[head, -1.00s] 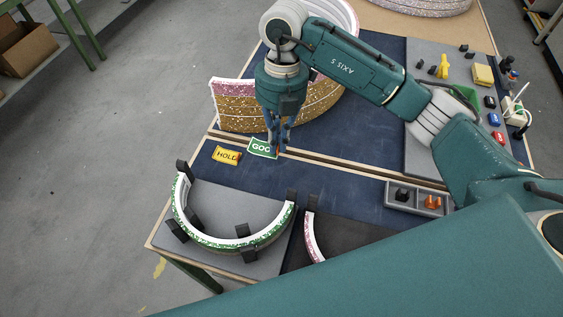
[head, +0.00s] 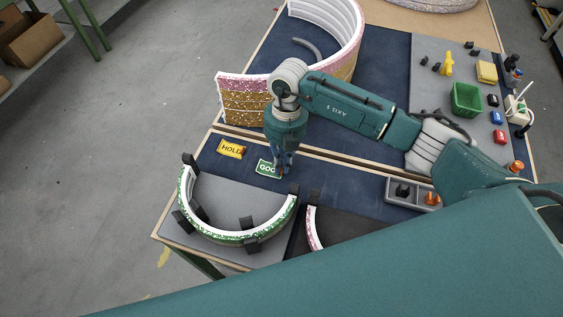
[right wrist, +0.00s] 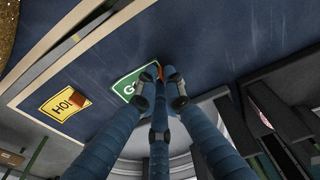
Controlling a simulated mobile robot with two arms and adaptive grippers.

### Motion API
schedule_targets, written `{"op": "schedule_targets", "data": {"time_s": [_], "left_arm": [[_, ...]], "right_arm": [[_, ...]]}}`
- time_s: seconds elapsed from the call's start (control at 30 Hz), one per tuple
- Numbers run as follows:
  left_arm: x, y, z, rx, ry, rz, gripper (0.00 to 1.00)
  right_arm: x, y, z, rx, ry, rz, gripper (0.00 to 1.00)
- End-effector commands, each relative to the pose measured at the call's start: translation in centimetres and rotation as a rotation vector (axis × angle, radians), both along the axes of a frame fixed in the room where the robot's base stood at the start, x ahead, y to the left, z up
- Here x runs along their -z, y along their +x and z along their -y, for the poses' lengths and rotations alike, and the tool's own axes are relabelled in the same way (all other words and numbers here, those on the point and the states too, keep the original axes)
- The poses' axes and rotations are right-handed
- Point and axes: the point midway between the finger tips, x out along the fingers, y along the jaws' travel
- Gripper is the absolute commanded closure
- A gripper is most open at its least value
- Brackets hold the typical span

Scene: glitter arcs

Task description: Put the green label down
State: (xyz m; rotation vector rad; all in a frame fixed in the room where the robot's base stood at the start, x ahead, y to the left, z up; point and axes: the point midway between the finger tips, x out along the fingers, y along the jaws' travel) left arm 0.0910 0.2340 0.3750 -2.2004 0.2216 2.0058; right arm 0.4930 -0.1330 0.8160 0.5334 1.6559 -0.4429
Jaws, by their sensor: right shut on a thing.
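The green label (head: 266,168) has a white border and white letters, partly covered by my gripper. My right gripper (head: 281,172) is shut on its right end, by an orange tab, and points down over the dark blue mat. In the right wrist view the green label (right wrist: 126,85) shows left of the fingertips (right wrist: 161,76). It is close to the mat; I cannot tell whether it touches. The yellow HOLD label (head: 231,149) lies to its left on the mat and also shows in the right wrist view (right wrist: 62,103). My left gripper is not in view.
A green-speckled arc (head: 235,238) stands among black blocks on a grey board in front of the label. A tall pink and gold arc (head: 243,100) stands behind. A grey tray (head: 394,198) is to the right. Blue mat (head: 335,188) between is bare.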

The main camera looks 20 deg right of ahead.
Motion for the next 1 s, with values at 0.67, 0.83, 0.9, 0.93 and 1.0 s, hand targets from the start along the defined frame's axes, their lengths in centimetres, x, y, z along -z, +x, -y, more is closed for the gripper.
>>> {"op": "schedule_targets", "data": {"time_s": [0.67, 0.83, 0.9, 0.93, 1.0], "left_arm": [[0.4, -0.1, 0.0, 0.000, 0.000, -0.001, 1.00], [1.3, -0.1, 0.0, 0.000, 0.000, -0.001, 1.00], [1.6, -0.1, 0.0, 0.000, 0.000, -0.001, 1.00], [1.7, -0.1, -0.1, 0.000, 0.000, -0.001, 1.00], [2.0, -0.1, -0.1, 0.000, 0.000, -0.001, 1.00]], "right_arm": [[-1.1, 0.2, 0.1, -0.002, 0.001, 0.002, 0.73], [-4.4, 0.7, 0.4, 0.000, 0.002, 0.006, 0.73], [-5.9, 0.9, 0.6, -0.001, 0.001, 0.007, 0.73], [-6.6, 0.9, 0.6, -0.001, 0.001, 0.004, 0.73], [-8.0, 1.1, 0.8, -0.001, 0.001, 0.004, 0.73]]}}
